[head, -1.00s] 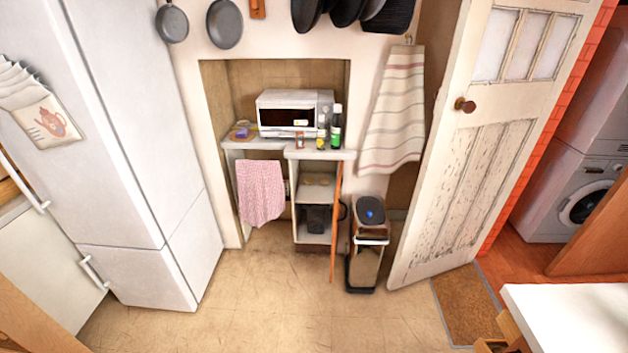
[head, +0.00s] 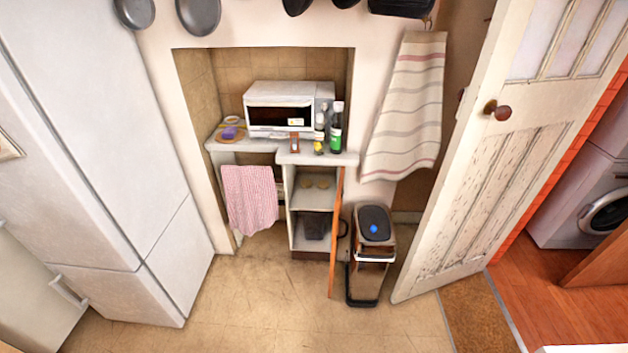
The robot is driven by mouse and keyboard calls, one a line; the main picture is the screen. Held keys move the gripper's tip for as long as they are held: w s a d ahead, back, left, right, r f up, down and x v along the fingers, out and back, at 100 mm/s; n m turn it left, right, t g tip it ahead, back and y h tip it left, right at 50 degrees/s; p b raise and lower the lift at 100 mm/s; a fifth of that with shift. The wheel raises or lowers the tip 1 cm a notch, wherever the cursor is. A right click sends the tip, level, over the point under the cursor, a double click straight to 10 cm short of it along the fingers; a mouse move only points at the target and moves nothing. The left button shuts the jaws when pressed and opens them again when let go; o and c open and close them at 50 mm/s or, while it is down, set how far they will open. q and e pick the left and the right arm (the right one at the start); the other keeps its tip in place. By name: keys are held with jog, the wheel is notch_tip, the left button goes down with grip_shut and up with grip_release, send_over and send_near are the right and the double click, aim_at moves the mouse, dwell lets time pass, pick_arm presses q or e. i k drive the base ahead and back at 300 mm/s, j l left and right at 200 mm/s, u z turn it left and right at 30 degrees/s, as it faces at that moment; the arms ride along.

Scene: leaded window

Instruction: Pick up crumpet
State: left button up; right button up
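Neither of my grippers shows in the head view.
A microwave (head: 283,112), a dark green bottle (head: 336,127) and small jars stand on the worktop above. A pink cloth (head: 250,198) hangs at the left. A bin (head: 371,256) stands right of the unit, near the open door (head: 500,150). The floor (head: 270,300) ahead is clear.

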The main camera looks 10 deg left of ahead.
aim_at(305, 183)
jog(key=i+j+z, duration=0.15)
jog(key=i, duration=0.4)
jog(key=i+j+z, duration=0.15)
jog(key=i, duration=0.4)
